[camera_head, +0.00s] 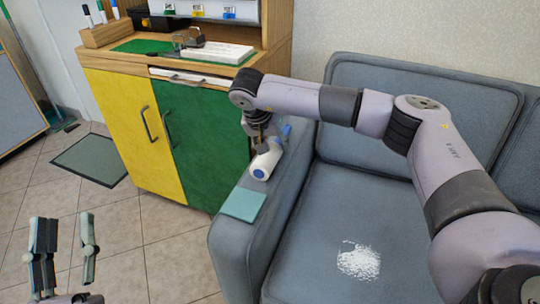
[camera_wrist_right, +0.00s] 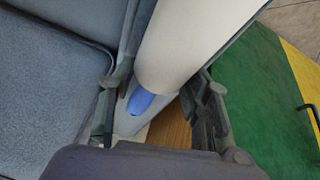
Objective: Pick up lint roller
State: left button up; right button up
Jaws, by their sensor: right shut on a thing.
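The lint roller (camera_head: 264,165) has a white roll with a blue end and a blue part behind it. It is at the sofa's left armrest in the head view. My right gripper (camera_head: 262,138) is shut on it from above. In the right wrist view the white roll (camera_wrist_right: 192,38) and a blue part (camera_wrist_right: 140,100) show between the two fingers (camera_wrist_right: 160,105). I cannot tell whether the roller touches the armrest. My left gripper (camera_head: 66,225) is open and empty over the tiled floor at lower left.
A grey-blue sofa (camera_head: 310,225) has a white patch of bits (camera_head: 358,260) on its seat. A teal cloth or pad (camera_head: 243,204) lies on the armrest. A yellow and green cabinet (camera_head: 205,140) stands behind. A dark mat (camera_head: 92,159) lies on the floor.

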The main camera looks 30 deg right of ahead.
jog(key=shift+r, duration=0.15)
jog(key=shift+r, duration=0.2)
notch_tip(320, 180, up, 4)
jog(key=shift+r+p, duration=0.2)
jog(key=shift+p, duration=0.6)
pick_arm(q)
notch_tip(320, 180, down, 11)
jog(key=w+a+g+y+p, duration=0.1)
jog(key=w+g+y, duration=0.15)
jog(key=g, duration=0.45)
pick_arm(e)
notch_tip(320, 180, up, 5)
pick_arm(q)
jog(key=s+a+f+g+y+p, duration=0.2)
jog(key=s+f+g, duration=0.5)
jog(key=f, duration=0.4)
jog(key=shift+a+n+g+p, duration=0.3)
jog(key=shift+a+n+p, duration=0.15)
jog(key=shift+a, duration=0.25)
pick_arm(e)
notch_tip(320, 180, up, 10)
